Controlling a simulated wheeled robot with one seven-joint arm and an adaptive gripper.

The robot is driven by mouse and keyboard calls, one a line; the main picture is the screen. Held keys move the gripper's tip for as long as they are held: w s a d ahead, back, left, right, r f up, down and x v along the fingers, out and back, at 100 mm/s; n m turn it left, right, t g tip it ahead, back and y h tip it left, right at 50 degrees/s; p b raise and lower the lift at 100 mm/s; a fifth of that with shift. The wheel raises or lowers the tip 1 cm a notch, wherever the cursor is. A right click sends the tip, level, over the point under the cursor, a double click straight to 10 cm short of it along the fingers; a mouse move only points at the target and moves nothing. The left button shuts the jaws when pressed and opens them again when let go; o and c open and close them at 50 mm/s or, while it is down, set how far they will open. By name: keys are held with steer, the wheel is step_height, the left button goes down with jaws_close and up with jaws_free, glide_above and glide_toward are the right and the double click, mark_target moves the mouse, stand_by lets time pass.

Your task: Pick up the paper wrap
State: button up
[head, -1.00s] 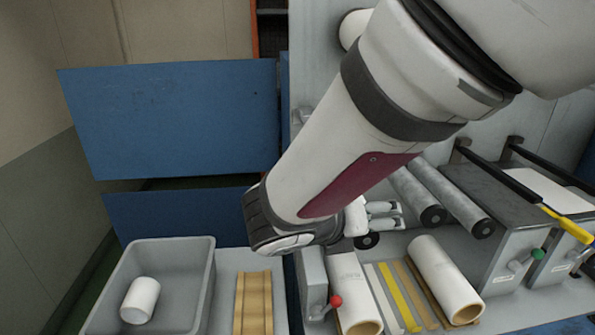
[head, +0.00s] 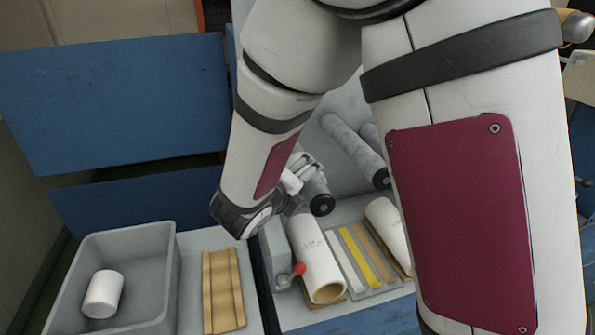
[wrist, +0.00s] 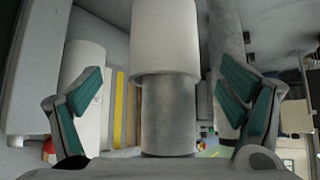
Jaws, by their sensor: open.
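In the wrist view a white paper sleeve (wrist: 165,40), which looks like the paper wrap, sits around a grey cylinder (wrist: 168,115). My gripper (wrist: 162,85) is open, with a teal-padded finger on each side of the cylinder and visible gaps on both sides. Nothing is held. In the head view my gripper (head: 302,172) is beside the black-ended roller (head: 320,192), partly hidden by my own wrist. I cannot pick out the sleeve clearly there.
A grey bin (head: 172,262) at lower left holds a white roll (head: 103,294). A tan grooved block (head: 222,290) stands beside it. White cored rolls (head: 316,255) and a red knob (head: 299,268) lie below my gripper. Another roller (head: 352,148) is close on the right.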

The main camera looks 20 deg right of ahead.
steer(key=x, duration=0.5)
steer(key=shift+r+p, duration=0.25)
steer(key=shift+p, duration=0.05)
steer(key=c, duration=1.3)
